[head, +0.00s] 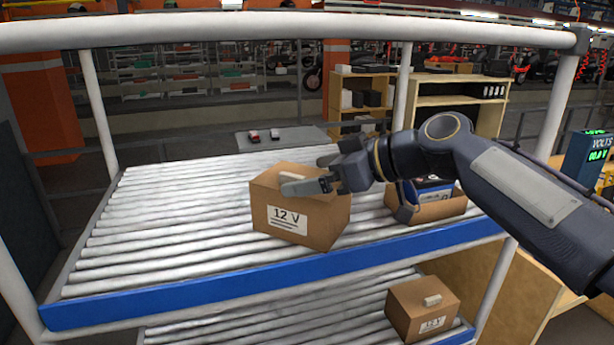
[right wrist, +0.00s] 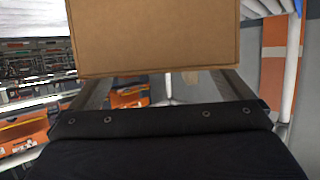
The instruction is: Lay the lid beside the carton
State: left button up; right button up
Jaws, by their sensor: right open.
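The lid (head: 277,217) is a deep brown cardboard cover labelled "12 V". It appears to rest upright on the upper rollers, left of the carton. The open carton (head: 441,211) shows a dark battery inside and is partly hidden behind my right arm. My right gripper (head: 306,173) is open at the lid's top face, its fingers apart. My left gripper is not in view.
The rollers (head: 165,220) to the left are free, with a blue rail (head: 200,295) along the front. A closed carton (head: 410,310) with a light handle stands on the lower level. White posts and a top bar (head: 250,28) frame the conveyor.

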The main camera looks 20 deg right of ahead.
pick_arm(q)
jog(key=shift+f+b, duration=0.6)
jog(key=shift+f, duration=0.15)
pick_arm(e)
jog(key=v, duration=1)
jog(key=shift+s+d, duration=0.1)
jog(key=shift+f, duration=0.1)
